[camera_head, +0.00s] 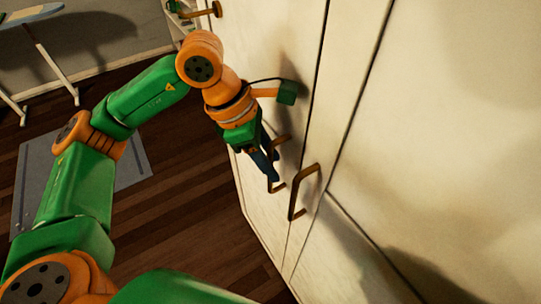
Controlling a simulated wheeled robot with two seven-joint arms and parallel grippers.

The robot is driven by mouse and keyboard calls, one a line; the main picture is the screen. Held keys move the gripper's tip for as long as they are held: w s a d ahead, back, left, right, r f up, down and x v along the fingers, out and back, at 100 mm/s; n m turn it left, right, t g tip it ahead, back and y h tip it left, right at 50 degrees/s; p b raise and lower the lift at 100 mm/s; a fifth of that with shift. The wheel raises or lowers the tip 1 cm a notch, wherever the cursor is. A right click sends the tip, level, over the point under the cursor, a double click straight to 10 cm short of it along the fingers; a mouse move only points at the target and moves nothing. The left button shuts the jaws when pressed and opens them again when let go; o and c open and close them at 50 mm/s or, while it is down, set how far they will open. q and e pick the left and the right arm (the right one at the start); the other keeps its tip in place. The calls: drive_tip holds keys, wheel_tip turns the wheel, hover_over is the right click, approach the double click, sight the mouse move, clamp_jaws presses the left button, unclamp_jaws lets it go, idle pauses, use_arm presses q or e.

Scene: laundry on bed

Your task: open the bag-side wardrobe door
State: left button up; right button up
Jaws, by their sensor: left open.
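The cream wardrobe fills the right side of the view, with its left door (262,45) and a neighbouring door (345,60) meeting at a dark vertical seam. A bronze bar handle (277,187) is on the left door, partly hidden behind my gripper. A second bronze bar handle (304,190) sits just right of the seam. My left gripper (272,172) points downward with open fingers at the left handle. I cannot tell whether the fingers touch or straddle the bar. Both doors look shut. No bag is visible. My right gripper is out of view.
An ironing board (25,14) stands at the far left.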

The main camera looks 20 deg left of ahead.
use_arm(q)
drive_tip(key=shift+s, duration=0.1)
clamp_jaws()
idle(1.2)
